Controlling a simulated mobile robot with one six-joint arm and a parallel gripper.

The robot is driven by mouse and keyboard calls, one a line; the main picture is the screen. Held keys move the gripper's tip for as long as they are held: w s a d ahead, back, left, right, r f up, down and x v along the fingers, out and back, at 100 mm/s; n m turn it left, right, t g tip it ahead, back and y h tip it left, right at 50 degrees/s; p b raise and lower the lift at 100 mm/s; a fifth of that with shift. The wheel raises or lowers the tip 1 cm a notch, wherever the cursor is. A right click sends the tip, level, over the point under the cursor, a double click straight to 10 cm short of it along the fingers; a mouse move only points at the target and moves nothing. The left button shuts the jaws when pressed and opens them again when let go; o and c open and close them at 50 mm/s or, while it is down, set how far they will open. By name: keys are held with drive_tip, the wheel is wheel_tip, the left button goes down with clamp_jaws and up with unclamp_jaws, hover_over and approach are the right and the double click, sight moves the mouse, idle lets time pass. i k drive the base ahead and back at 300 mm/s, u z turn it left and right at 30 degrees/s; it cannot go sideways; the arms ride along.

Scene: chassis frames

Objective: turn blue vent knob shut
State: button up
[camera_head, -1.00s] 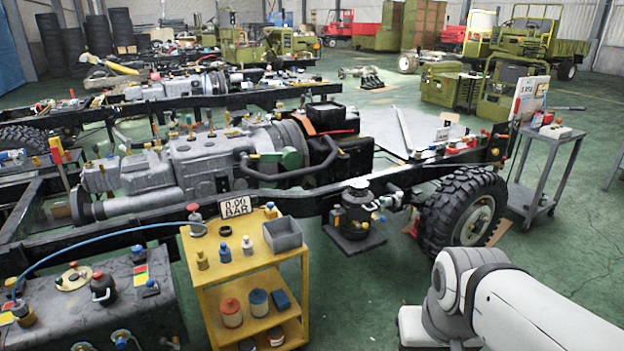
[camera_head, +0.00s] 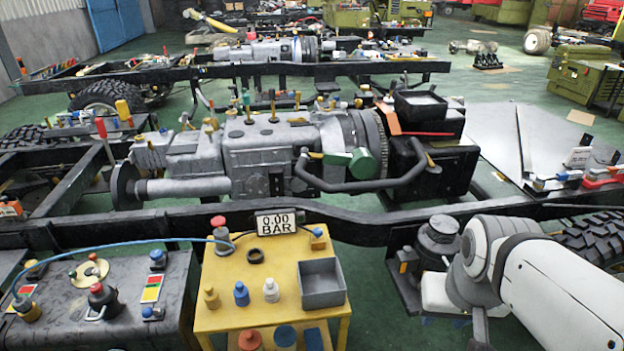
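Several small blue-topped knobs show, and I cannot tell which is the vent knob. One blue knob (camera_head: 157,258) stands at the back right of the dark tank (camera_head: 70,325) at lower left. Another blue knob (camera_head: 152,313) sits nearer the tank's right front. A blue-capped brass fitting (camera_head: 318,236) stands at the back right corner of the yellow cart (camera_head: 228,318). My white arm crosses the lower right, well right of the knobs.
A blue hose (camera_head: 110,244) arches from the tank to a red-topped fitting (camera_head: 222,234) on the cart. The cart top holds small bottles (camera_head: 241,293) and a grey bin (camera_head: 321,283). Behind runs a black truck frame (camera_head: 385,225) with a grey engine (camera_head: 265,155).

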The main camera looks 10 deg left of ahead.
sight(317, 231)
drive_tip(key=u, duration=0.5)
drive_tip(key=i, duration=0.75)
drive_tip(key=u, duration=0.55)
drive_tip(key=k, duration=0.9)
drive_tip(key=u, duration=0.15)
drive_tip(key=i, duration=0.9)
drive_tip(key=z, duration=0.05)
